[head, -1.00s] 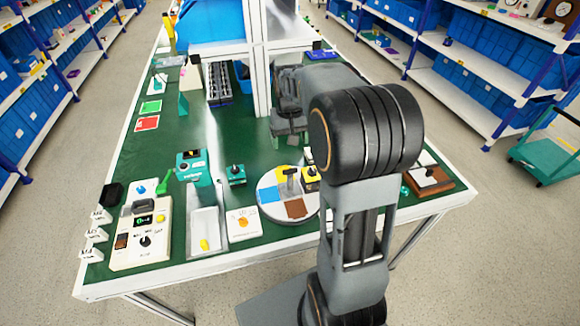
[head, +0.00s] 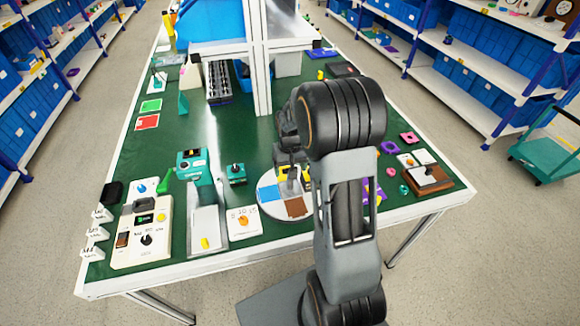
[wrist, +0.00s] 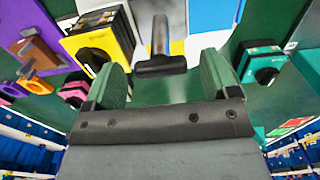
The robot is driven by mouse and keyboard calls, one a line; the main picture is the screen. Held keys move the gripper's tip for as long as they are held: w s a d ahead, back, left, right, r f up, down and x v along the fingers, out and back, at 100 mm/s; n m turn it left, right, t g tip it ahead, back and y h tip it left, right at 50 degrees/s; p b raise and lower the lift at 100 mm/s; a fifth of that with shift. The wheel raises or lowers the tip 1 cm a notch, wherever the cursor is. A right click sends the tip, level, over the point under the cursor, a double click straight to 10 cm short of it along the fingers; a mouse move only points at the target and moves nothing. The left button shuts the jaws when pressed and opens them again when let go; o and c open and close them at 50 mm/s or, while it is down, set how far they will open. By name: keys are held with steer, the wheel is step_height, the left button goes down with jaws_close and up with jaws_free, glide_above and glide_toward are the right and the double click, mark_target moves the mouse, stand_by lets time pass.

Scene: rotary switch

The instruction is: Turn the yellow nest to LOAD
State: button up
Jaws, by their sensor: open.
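A round white turntable (head: 275,211) lies on the green table in the head view, with a blue sector (head: 270,194) at left and a brown sector (head: 297,206) at front. The yellow sector, the yellow nest (wrist: 177,47), shows in the wrist view behind the handle. A dark T-shaped handle (wrist: 160,66) rises from the turntable. My gripper (wrist: 164,75) is open, its green fingers on either side of the handle's crossbar with gaps showing. In the head view my gripper (head: 290,158) is over the turntable and covers much of its far part. I cannot read a LOAD mark.
A yellow-and-black box (wrist: 100,38) stands close by the left finger in the wrist view. A teal switch box (head: 236,173) and a white panel with an orange knob (head: 243,221) stand left of the turntable. The green table behind is partly clear.

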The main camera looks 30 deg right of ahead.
steer(key=c, duration=1.3)
